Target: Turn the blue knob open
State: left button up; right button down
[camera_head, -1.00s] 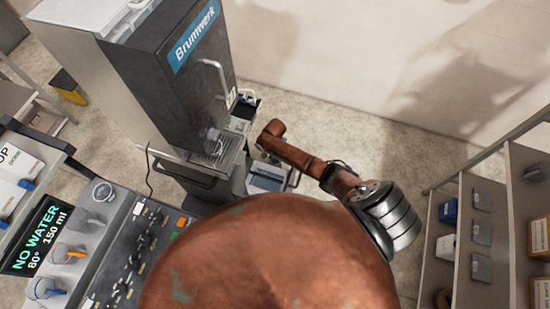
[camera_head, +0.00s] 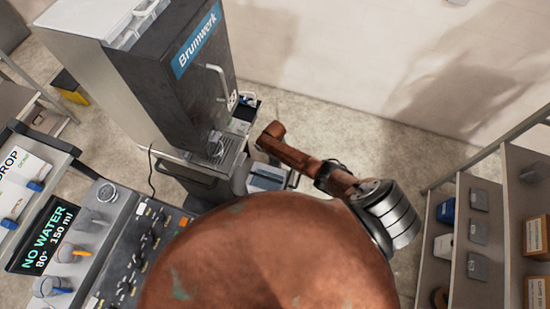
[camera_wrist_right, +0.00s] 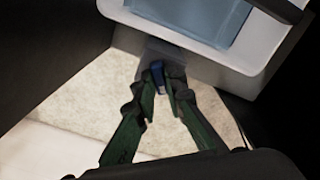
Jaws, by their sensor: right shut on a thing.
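In the head view my copper-coloured arm reaches beside the dark Brumwerk machine (camera_head: 165,90); the right gripper itself is not clear there. My left gripper is in neither view.
A white-framed box with a blue panel (camera_head: 266,178) stands beside the machine. A control panel with an orange lever and a display (camera_head: 48,237) reading "NO WATER" are at left. A shelf (camera_head: 480,250) with boxes is at right. Pale floor lies behind my arm.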

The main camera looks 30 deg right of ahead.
jog(key=n, duration=0.5)
jog(key=shift+n+p, duration=0.3)
jog(key=n, duration=0.4)
jog(key=shift+n, duration=0.4)
jog(key=c, duration=2)
grip_release()
